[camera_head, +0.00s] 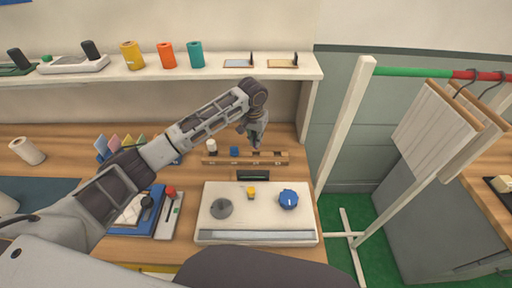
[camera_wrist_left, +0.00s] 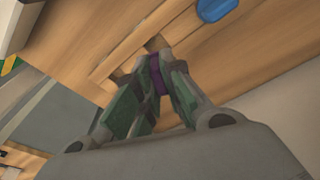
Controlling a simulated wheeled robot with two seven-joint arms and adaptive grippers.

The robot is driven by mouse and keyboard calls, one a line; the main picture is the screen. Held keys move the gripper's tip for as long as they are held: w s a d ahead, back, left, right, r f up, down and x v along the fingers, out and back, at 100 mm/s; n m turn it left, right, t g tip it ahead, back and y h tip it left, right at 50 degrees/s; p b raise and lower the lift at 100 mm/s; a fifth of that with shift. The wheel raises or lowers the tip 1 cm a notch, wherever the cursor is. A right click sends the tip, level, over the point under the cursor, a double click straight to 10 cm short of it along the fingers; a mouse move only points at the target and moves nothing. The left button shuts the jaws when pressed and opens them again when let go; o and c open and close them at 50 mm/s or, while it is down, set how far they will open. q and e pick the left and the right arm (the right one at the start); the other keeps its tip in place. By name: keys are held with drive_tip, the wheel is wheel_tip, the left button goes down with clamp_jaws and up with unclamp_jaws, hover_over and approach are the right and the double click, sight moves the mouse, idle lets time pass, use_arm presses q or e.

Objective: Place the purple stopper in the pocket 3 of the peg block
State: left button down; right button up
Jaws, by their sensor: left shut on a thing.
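The peg block (camera_head: 222,160) is a long, low wooden strip at the back of the workbench. It also shows in the left wrist view (camera_wrist_left: 128,50). My left gripper (camera_head: 257,144) points down over the right half of the block. In the left wrist view my left gripper (camera_wrist_left: 156,78) is shut on the purple stopper (camera_wrist_left: 157,72). The stopper is mostly hidden between the fingers, close to a dark pocket in the block. I cannot tell whether it enters the pocket. My right gripper is not in view.
A blue stopper (camera_head: 234,152) and a white-topped one (camera_head: 211,146) stand at the block's left half. A white tray (camera_head: 204,222) with a blue round item (camera_head: 288,199) lies in front. A shelf (camera_head: 110,75) runs above; a hanging rack (camera_head: 345,130) stands right.

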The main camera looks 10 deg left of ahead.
use_arm(q)
drive_tip(key=shift+f, duration=2.5)
drive_tip(key=shift+f, duration=0.1)
drive_tip(key=c, duration=1.5)
unclamp_jaws()
drive_tip(key=r, duration=0.4)
drive_tip(key=s+r, duration=0.1)
drive_tip(key=r, duration=0.7)
drive_tip(key=shift+s+a, duration=0.15)
drive_tip(key=shift+s, duration=0.15)
